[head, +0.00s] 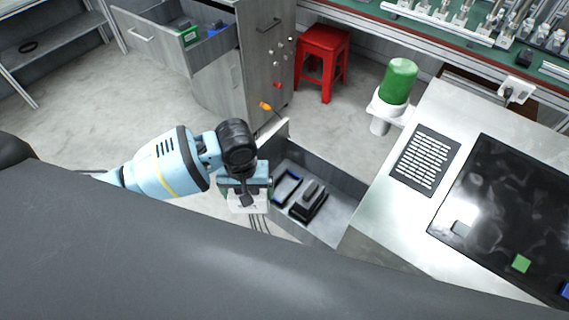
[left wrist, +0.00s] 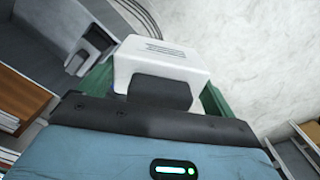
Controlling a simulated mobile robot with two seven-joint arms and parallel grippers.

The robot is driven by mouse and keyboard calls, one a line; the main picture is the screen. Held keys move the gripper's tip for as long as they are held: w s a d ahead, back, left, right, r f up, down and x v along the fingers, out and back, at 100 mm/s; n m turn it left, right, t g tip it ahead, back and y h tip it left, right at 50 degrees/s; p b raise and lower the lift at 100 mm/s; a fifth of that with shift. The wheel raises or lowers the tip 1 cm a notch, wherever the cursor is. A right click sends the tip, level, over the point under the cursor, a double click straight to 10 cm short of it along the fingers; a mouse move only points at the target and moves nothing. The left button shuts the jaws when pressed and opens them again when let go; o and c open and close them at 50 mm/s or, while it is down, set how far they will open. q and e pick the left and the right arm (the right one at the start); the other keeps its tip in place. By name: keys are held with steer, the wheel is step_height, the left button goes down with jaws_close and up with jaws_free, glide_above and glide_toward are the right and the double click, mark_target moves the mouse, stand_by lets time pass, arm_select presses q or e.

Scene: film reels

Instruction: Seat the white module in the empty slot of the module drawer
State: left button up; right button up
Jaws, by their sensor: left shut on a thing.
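My left gripper (head: 246,198) is shut on the white module (head: 236,207). The module is held at the near left side of the open module drawer (head: 333,217). In the left wrist view the white module (left wrist: 160,58) has grey lines on its face and green parts along its sides, with a dark finger (left wrist: 160,92) against it. Inside the drawer lie a blue-edged dark frame (head: 288,187) and a black block-shaped piece (head: 309,203). The arm and gripper hide the drawer's left end, and I cannot make out the empty slot. My right gripper is out of view.
A steel worktop (head: 385,235) with a printed sheet (head: 424,158) and black panel stands right of the drawer. A green cylinder (head: 399,82) sits in a white holder. A red stool (head: 322,62) and a grey cabinet (head: 225,90) with another open drawer stand behind.

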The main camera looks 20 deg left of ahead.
arm_select(q)
steer(key=w+d+f+n, duration=0.1)
steer(key=w+d+n, duration=0.3)
steer(key=w+n, duration=0.75)
steer(key=shift+m, duration=0.35)
steer(key=w+f+b, duration=0.1)
steer(key=f+b, duration=0.1)
steer(key=f, duration=0.1)
steer(key=w+f+b, duration=0.1)
steer(key=f+b, duration=0.1)
steer(key=f, duration=0.2)
steer(key=w+f+b, duration=0.1)
steer(key=f+b, duration=0.1)
steer(key=f, duration=0.2)
steer(key=shift+w+d+b, duration=0.35)
steer(key=shift+b, duration=0.05)
steer(key=shift+f+b, duration=0.5)
steer(key=shift+f, duration=0.05)
steer(key=shift+w, duration=0.1)
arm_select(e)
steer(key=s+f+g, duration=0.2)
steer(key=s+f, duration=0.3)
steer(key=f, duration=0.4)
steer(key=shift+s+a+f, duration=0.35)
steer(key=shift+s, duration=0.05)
arm_select(q)
steer(key=shift+r, duration=0.1)
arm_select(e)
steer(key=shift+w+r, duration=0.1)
